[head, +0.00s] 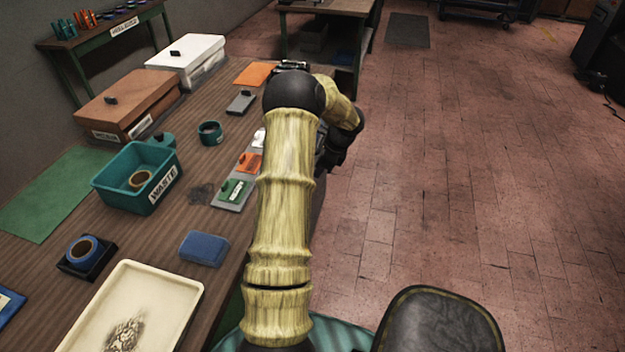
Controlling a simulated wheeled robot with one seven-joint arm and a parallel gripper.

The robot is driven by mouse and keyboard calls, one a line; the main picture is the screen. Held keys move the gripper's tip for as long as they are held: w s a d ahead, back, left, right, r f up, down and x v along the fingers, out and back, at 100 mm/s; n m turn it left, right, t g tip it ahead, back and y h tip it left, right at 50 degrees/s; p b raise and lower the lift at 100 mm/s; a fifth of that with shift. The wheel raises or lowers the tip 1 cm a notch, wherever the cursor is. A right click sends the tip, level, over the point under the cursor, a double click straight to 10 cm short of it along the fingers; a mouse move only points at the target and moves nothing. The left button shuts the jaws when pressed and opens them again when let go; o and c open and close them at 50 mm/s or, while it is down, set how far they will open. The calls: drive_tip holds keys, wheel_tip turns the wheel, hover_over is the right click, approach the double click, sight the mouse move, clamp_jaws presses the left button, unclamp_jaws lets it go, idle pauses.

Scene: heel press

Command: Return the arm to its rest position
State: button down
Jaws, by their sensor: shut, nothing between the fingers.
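My arm (284,190) rises from the bottom of the head view along the right edge of the wooden workbench (215,270). It bends at a black elbow joint (294,93) and folds over to the right and down. My gripper (330,160) is at the dark end of the folded arm, to the right of the upper arm and beside the bench edge. It is shut and empty. Its fingertips are mostly hidden behind the arm and hard to make out.
The bench holds a teal waste bin (112,188) with a ring inside, a brown box (133,100), a white box (187,58), a blue block (204,248) and a cream tray (172,283). A labelled strip (228,204) lies close by my arm.

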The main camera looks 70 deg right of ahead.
drive_tip(key=shift+v, duration=0.95)
drive_tip(key=shift+w, duration=0.2)
drive_tip(key=shift+s, duration=0.25)
drive_tip(key=shift+w, duration=0.15)
